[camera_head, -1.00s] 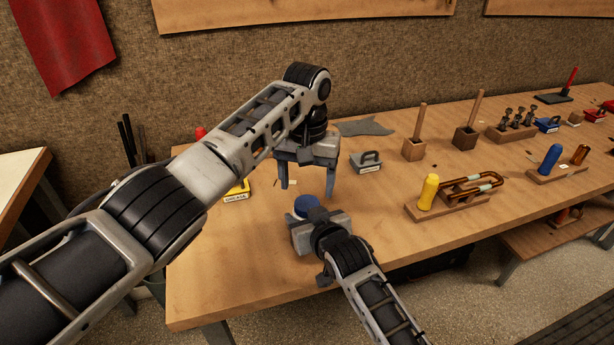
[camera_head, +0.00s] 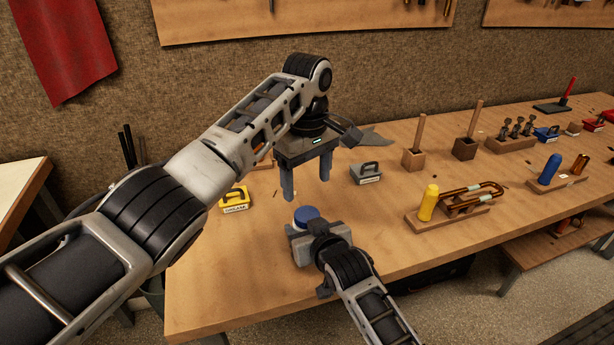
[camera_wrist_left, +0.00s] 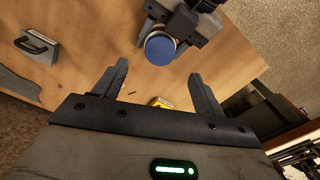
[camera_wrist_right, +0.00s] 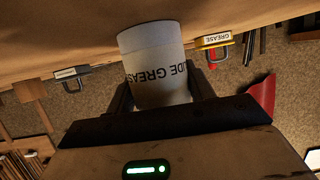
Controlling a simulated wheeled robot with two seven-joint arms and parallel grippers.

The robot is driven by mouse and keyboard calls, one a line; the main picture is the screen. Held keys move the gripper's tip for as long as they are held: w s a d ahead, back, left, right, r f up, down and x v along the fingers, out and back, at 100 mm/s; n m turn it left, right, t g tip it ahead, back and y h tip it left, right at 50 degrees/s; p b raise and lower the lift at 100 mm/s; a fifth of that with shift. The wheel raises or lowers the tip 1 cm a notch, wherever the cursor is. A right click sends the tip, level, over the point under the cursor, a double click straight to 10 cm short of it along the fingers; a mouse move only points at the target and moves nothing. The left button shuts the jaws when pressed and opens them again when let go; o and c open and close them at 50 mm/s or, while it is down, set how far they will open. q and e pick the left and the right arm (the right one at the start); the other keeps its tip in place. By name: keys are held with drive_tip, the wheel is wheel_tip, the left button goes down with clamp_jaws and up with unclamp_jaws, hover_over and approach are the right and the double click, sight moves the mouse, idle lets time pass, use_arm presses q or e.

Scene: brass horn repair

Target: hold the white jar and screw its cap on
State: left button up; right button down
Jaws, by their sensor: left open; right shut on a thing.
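The white jar (camera_wrist_right: 155,65) has dark lettering, and my right gripper (camera_wrist_right: 162,92) is shut around its sides. The jar is upright near the table's front edge. In the head view a blue cap (camera_head: 306,213) sits on top of the jar; I cannot tell how tightly it is seated. The cap shows as a round blue disc in the left wrist view (camera_wrist_left: 160,49). My left gripper (camera_head: 306,182) is open and empty, pointing down above and slightly behind the cap, apart from it. The right gripper hides much of the jar in the head view.
A yellow grease block (camera_head: 234,200) and a grey handled block (camera_head: 367,173) stand behind on the table (camera_head: 240,270). To the right are a yellow-handled tool (camera_head: 428,203), a copper tube on its stand (camera_head: 470,195) and wooden posts. The table's front left is clear.

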sight(307, 214)
use_arm(q)
wheel_tip(307, 214, down, 8)
drive_tip(key=shift+f, duration=0.1)
idle(0.4)
drive_tip(key=shift+c, duration=0.3)
drive_tip(key=c, duration=1.1)
drive_tip(key=shift+o, duration=0.2)
drive_tip(key=m, duration=0.5)
drive_tip(key=shift+m, duration=0.3)
drive_tip(key=m, duration=0.4)
